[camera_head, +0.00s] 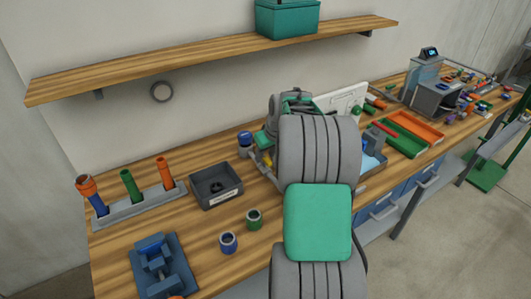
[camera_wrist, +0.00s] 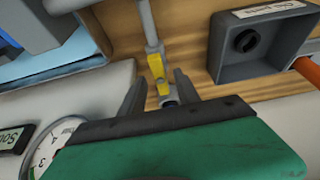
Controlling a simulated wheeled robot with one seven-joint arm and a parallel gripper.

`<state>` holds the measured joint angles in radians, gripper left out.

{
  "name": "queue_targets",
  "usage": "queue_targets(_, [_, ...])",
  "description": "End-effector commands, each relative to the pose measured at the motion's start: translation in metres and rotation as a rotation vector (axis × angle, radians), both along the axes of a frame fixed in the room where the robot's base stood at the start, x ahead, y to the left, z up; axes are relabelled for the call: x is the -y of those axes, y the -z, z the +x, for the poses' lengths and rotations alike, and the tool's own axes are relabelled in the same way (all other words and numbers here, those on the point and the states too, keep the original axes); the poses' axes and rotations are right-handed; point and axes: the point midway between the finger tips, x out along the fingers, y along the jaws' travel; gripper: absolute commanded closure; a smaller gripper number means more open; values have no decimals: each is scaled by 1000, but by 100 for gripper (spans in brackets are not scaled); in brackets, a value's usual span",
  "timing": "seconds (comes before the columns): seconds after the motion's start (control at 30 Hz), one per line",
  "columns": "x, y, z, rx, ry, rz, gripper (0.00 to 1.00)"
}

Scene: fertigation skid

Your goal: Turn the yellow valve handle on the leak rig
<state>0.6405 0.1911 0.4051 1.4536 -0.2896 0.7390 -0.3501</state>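The yellow valve handle (camera_wrist: 157,68) shows in the wrist view, below a grey pipe on the rig (camera_wrist: 149,22). A small yellow part of it also shows in the head view (camera_head: 267,160), just left of my arm. My gripper (camera_wrist: 158,84) is open, with one dark finger on each side of the handle's lower part. Gaps show between the fingers and the handle, and I cannot tell whether either finger touches it. In the head view my arm hides the gripper and most of the rig.
A dark grey labelled box (camera_head: 215,187) stands left of the rig. A rack (camera_head: 135,208) with coloured tubes, a blue vise (camera_head: 160,265) and two rings are further left and nearer. A round gauge (camera_wrist: 52,150) is close to my gripper. A wooden shelf (camera_head: 200,60) hangs above.

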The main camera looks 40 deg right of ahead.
Motion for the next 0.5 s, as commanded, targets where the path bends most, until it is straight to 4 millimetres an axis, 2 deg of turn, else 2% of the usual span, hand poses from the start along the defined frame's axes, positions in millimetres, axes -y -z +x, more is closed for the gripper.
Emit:
queue_targets(0.27, [0,2,1,1,0,-1,63])
queue_targets(0.5, [0,2,1,1,0,-1,82])
